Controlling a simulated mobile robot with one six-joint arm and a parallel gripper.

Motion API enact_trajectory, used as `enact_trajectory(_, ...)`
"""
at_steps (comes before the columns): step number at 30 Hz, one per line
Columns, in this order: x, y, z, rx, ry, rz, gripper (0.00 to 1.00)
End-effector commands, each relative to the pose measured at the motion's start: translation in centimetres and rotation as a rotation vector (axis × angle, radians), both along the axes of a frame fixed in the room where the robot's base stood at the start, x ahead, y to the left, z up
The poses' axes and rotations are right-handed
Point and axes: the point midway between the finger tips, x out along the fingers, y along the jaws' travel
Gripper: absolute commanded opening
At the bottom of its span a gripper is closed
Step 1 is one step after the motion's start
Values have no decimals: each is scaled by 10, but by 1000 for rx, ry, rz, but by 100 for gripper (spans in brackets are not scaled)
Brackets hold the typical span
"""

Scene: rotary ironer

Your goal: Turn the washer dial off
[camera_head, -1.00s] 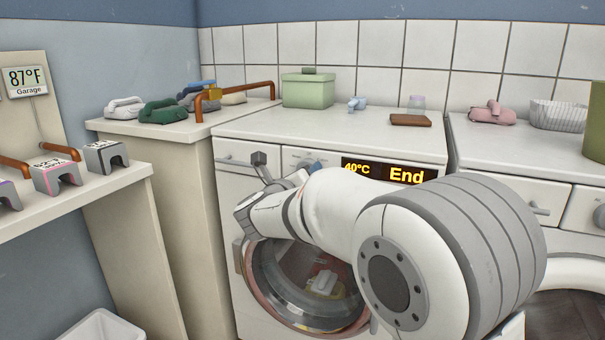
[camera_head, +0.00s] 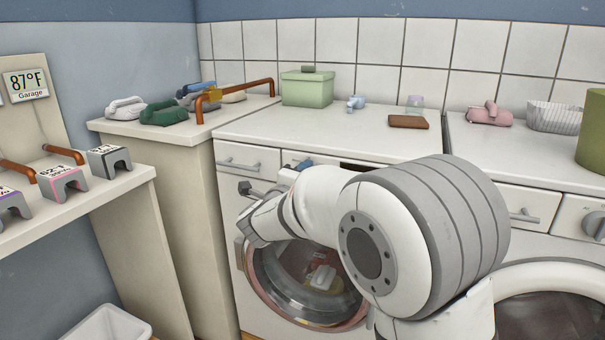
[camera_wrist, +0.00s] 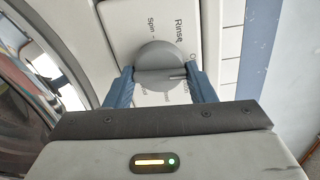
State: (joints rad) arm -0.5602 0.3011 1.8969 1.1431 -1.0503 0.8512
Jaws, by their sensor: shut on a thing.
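The washer dial (camera_wrist: 160,57) is a round grey knob on the washer's white panel in the wrist view. "Spin" and "Rinse" are printed around it; other labels are partly covered. A thin mark on its grip bar lies toward the right of the picture. My gripper (camera_wrist: 160,75) is shut on the dial, a blue finger on each side. In the head view, the washer (camera_head: 330,130) stands in the middle, its round glass door (camera_head: 312,285) closed. There, my arm hides the dial and most of the display; only a blue part of my gripper (camera_head: 303,164) shows.
A green box (camera_head: 307,90), a brown block (camera_head: 408,122) and small items stand on the washer top. A second machine (camera_head: 550,220) with its own knob (camera_head: 597,222) is at right. A shelf (camera_head: 80,205) with grey clips is at left.

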Motion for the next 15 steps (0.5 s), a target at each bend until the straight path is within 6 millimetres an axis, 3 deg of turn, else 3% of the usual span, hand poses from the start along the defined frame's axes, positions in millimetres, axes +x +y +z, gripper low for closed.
enact_trajectory(15, 0, 1, 1, -104, 36, 3, 27)
